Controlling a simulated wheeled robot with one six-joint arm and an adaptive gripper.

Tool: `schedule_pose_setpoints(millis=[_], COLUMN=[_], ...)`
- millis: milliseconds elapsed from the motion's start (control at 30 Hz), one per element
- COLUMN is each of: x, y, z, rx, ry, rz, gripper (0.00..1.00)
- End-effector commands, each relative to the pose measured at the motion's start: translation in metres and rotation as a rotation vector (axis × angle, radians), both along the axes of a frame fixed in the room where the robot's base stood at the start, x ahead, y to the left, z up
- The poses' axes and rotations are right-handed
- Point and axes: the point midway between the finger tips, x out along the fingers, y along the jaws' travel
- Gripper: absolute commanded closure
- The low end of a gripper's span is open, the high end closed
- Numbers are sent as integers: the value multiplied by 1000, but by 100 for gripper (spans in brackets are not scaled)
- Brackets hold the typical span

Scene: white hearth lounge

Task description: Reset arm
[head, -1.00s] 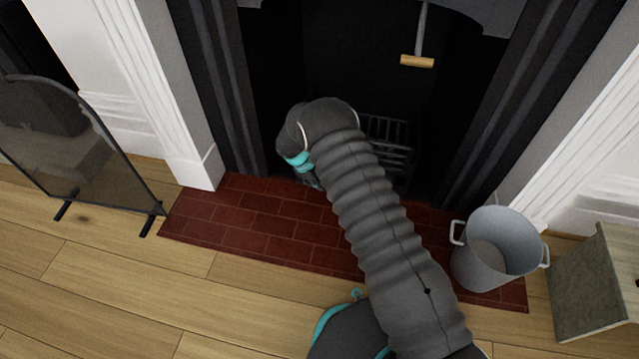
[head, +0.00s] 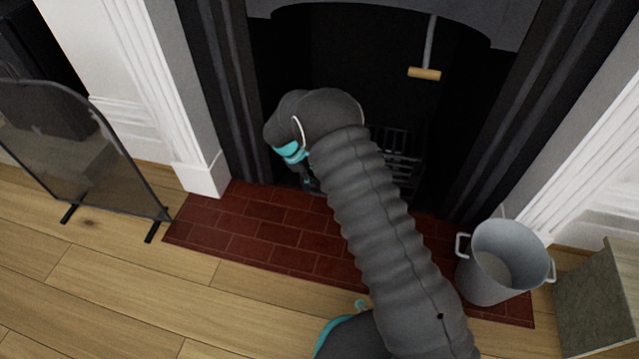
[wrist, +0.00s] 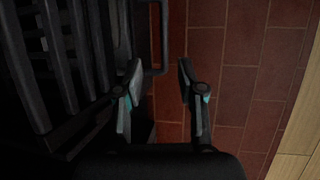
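My arm reaches forward over the red brick hearth (head: 270,232) toward the dark fireplace opening. In the wrist view my gripper (wrist: 160,75) is open, with its two fingers apart and nothing between them. It points down over the line between the black fire grate (wrist: 65,60) and the hearth bricks (wrist: 225,60). In the head view the fingers are mostly hidden by my wrist. The grate (head: 402,160) shows there partly behind my arm.
A grey metal bucket (head: 488,285) stands at the hearth's right end, beside a greenish-grey box (head: 605,300). A fire screen (head: 85,150) stands left on the wood floor (head: 120,285). A wooden-ended handle (head: 425,73) hangs in the opening.

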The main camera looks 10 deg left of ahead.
Motion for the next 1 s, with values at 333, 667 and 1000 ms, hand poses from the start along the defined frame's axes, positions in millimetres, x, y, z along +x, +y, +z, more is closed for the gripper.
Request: schedule_pose_setpoints(millis=[333, 667, 1000], x=[-3, -2, -26], y=[7, 7, 0], z=[17, 17, 1], rx=[0, 1, 19], ry=[1, 0, 6], rz=[-1, -1, -139], gripper=[61, 61, 61])
